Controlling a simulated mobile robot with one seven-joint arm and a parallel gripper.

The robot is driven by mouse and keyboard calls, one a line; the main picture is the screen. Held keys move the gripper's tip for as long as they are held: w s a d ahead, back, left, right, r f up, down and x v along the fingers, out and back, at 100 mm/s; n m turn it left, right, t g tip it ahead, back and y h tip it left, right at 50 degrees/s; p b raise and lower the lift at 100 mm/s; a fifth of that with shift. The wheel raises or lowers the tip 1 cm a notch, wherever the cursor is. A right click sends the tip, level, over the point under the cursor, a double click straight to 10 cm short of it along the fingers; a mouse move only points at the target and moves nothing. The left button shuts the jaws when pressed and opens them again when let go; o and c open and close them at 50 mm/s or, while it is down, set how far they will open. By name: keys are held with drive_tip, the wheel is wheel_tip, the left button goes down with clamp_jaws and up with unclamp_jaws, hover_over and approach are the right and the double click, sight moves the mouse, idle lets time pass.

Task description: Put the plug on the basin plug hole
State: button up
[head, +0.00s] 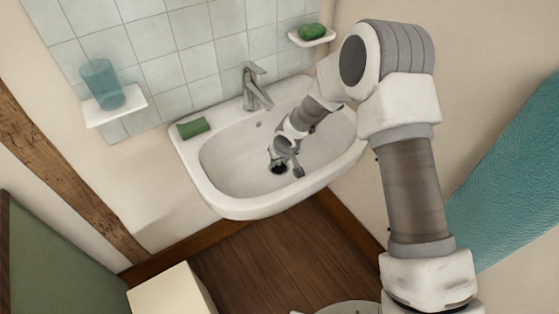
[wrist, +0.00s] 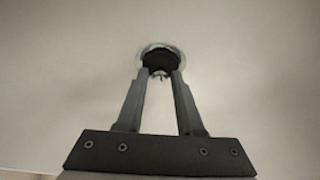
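The basin (head: 225,150) is white and hangs on the tiled wall. Its plug hole (wrist: 149,46) shows in the wrist view as a pale metal ring. A round black disc, which looks like the plug (wrist: 160,60), lies within or just over that ring. A small grey piece shows below the disc, between the fingertips. My gripper (wrist: 160,77) points down into the basin. Its two fingers are apart, one on each side of the disc's near edge. In the head view my gripper (head: 287,169) is low over the dark plug hole area (head: 278,168). I cannot tell whether the disc is fully seated.
A grey tap (head: 256,88) stands at the basin's back rim. A green sponge or cloth (head: 193,128) lies on the left rim. A glass (head: 102,84) and a green soap (head: 312,31) stand on small wall shelves. A teal towel (head: 510,180) hangs at the right.

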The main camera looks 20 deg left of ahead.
drive_tip(key=shift+o, duration=0.9)
drive_tip(key=shift+r, duration=0.1)
drive_tip(key=shift+r, duration=0.3)
drive_tip(key=p+v, duration=0.2)
drive_tip(key=v, duration=0.9)
drive_tip(key=shift+r, duration=0.25)
drive_tip(key=shift+s+d, duration=0.1)
